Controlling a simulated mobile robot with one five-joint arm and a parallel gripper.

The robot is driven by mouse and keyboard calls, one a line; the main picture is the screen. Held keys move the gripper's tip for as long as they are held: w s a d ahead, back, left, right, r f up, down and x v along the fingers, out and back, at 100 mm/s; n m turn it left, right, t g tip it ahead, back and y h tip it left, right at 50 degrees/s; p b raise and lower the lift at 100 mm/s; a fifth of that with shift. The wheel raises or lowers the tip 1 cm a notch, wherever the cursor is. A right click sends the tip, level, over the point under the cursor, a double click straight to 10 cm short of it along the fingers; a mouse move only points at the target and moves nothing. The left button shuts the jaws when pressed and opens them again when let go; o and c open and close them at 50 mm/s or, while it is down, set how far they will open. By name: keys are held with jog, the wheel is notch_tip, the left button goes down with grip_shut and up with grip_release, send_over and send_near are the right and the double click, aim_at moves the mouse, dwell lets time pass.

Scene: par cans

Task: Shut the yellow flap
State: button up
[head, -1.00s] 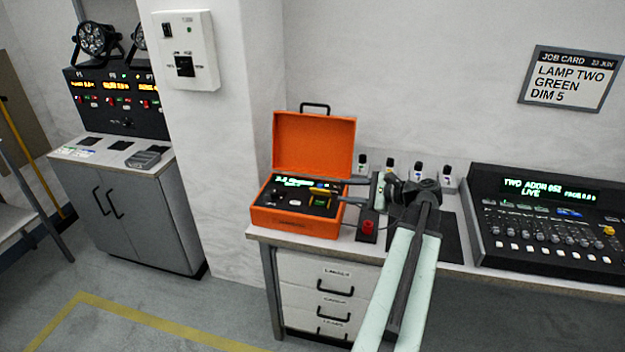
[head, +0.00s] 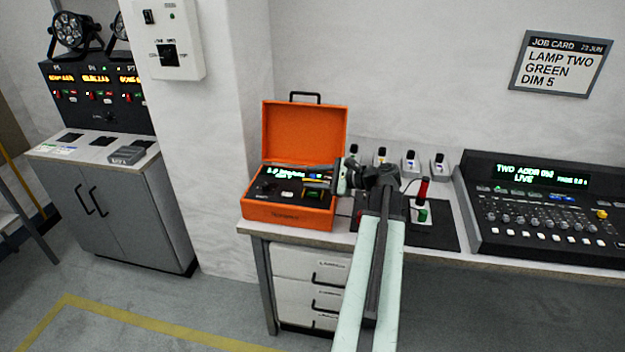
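The open orange case (head: 290,212) stands on the bench with its lid (head: 304,130) raised. Its black panel (head: 270,187) has a lit green display. A small yellow piece (head: 318,180), which looks like the flap, shows at the right of the panel, partly hidden by my fingers; its angle is hard to tell. My gripper (head: 308,177) reaches in from the right, over the panel. Its two fingers look apart, one above and one below the yellow piece. I cannot tell whether they touch it.
Several small bottles (head: 411,161) stand behind my arm. A red and green upright item (head: 422,190) stands right of my wrist. A black console (head: 545,210) fills the bench's right. A drawer unit (head: 312,285) is below. A lamp cabinet (head: 115,210) stands left; the floor between is clear.

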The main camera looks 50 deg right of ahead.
grip_shut()
jog(key=shift+s+a+f+n+b, duration=0.2)
jog(key=shift+a+f+n+b, duration=0.1)
jog(key=shift+n+b, duration=0.4)
jog(key=shift+r+t+h, duration=0.2)
jog(key=shift+t+h, duration=0.1)
jog(key=shift+d, duration=0.1)
dwell(0.3)
